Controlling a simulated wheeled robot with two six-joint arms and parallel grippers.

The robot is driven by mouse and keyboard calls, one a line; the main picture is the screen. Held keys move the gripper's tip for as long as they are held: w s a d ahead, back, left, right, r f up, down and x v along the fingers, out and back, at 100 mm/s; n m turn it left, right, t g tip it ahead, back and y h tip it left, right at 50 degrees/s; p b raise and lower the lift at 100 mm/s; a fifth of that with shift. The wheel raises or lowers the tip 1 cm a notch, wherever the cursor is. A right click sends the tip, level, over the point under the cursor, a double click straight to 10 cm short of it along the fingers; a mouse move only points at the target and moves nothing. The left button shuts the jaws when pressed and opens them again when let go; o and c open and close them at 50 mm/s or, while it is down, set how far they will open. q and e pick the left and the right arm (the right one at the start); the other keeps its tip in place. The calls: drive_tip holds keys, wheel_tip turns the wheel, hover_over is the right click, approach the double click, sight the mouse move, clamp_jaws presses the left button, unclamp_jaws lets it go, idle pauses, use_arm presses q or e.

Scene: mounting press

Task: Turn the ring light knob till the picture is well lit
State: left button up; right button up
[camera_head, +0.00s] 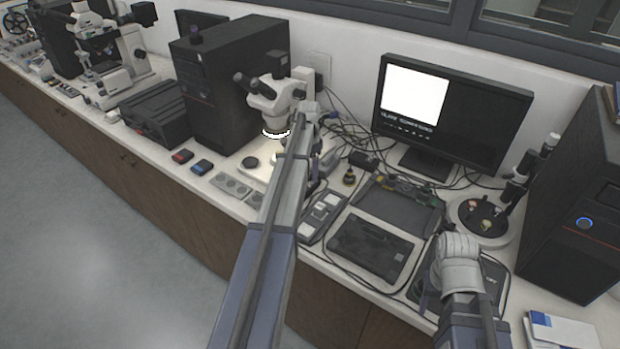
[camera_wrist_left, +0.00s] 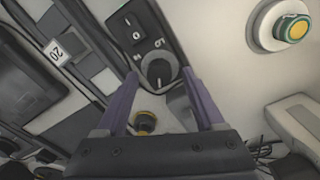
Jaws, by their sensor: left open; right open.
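The dark round knob (camera_wrist_left: 158,70) with a pale pointer is on a black panel, below a rocker switch (camera_wrist_left: 132,28) in the left wrist view. My left gripper (camera_wrist_left: 161,76) is open, its two purple fingers on either side of the knob in that view. Contact cannot be told. In the head view my left arm hides the knob area and the gripper's fingers. The ring light (camera_head: 276,133) glows white under the microscope (camera_head: 275,100). The monitor (camera_head: 450,115) shows a plain white picture (camera_head: 412,93). My right arm is at lower right, its fingers not visible.
A yellow-green button (camera_wrist_left: 291,28) is at upper right in the left wrist view. A black computer tower (camera_head: 225,90) stands left of the microscope. A dark tablet (camera_head: 372,247), cables and a round tray (camera_head: 482,220) crowd the bench.

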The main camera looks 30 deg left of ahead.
use_arm(q)
drive_tip(key=shift+f, duration=0.3)
clamp_jaws()
idle(0.5)
